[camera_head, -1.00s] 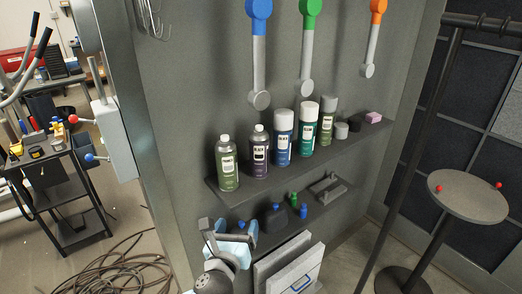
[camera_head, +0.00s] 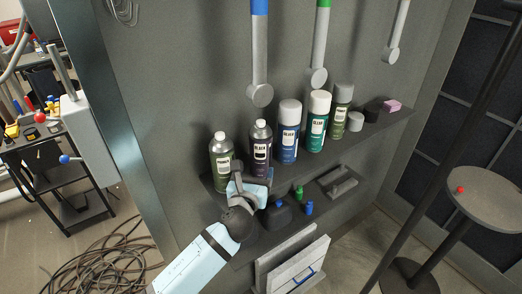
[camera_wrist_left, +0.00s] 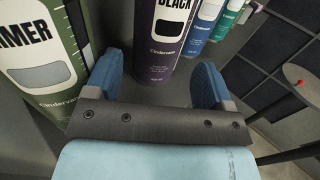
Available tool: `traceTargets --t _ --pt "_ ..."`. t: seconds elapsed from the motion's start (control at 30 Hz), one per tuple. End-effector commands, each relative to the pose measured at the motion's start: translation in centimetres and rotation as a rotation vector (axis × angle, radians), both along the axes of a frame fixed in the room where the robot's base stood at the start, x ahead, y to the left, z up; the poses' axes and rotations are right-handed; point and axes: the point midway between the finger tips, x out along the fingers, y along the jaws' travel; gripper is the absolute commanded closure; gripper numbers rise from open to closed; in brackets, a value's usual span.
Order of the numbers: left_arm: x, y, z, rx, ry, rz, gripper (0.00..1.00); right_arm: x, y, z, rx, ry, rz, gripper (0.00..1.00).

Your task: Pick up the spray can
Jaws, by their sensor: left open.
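Several spray cans stand upright in a row on the upper shelf (camera_head: 325,151). From left they are a green can (camera_head: 222,165), a dark purple can (camera_head: 260,140), a blue can (camera_head: 288,132), a teal can (camera_head: 317,122) and an olive can with a grey cap (camera_head: 341,110). My left gripper (camera_head: 250,184) is in front of the purple can's lower part. In the left wrist view its open blue fingers (camera_wrist_left: 159,80) point at the purple can (camera_wrist_left: 163,38), which stands between and just beyond them. The green can (camera_wrist_left: 42,55) is close to the left finger. My right gripper is not in view.
A grey cup (camera_head: 355,121), a black item and a pink block (camera_head: 392,105) sit at the shelf's right end. Small bottles with blue and green caps (camera_head: 298,192) stand on the lower shelf. A round stool (camera_head: 487,198) is at the right.

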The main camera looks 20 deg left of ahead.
Motion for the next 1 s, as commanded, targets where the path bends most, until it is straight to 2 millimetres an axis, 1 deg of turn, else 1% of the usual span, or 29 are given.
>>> traceTargets --t 0.13,0.3,0.4,0.5,0.7,0.73,0.77,0.8,0.87,0.9,1.0 --pt "1.2 0.1 0.1 -0.001 0.000 0.000 0.24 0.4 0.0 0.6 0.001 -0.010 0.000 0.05" --pt "3.9 0.3 0.1 0.000 0.000 0.001 0.24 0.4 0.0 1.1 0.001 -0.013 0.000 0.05" --pt "5.1 0.4 0.1 -0.001 0.000 0.000 0.24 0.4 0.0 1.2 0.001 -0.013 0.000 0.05" --pt "5.7 0.5 0.0 0.000 0.001 0.000 0.24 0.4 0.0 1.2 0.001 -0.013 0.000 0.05" --pt "5.7 0.5 -0.1 0.000 0.000 -0.001 0.24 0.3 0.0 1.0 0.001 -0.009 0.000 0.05" --pt "5.7 0.5 -0.1 0.000 0.000 -0.001 0.27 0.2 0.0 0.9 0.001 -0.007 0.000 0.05" --pt "5.7 0.5 -0.1 0.000 0.001 -0.001 0.33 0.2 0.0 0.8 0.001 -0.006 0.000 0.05" --pt "5.7 0.5 -0.1 0.000 0.001 -0.001 0.43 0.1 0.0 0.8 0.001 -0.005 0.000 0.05" --pt "5.7 0.5 -0.1 0.000 0.001 -0.001 0.56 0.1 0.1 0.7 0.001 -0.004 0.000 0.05" --pt "5.7 0.5 -0.1 0.000 0.001 -0.001 0.59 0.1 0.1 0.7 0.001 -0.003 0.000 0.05" --pt "5.7 0.5 0.1 0.000 -0.001 -0.001 0.59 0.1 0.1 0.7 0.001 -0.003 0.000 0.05"
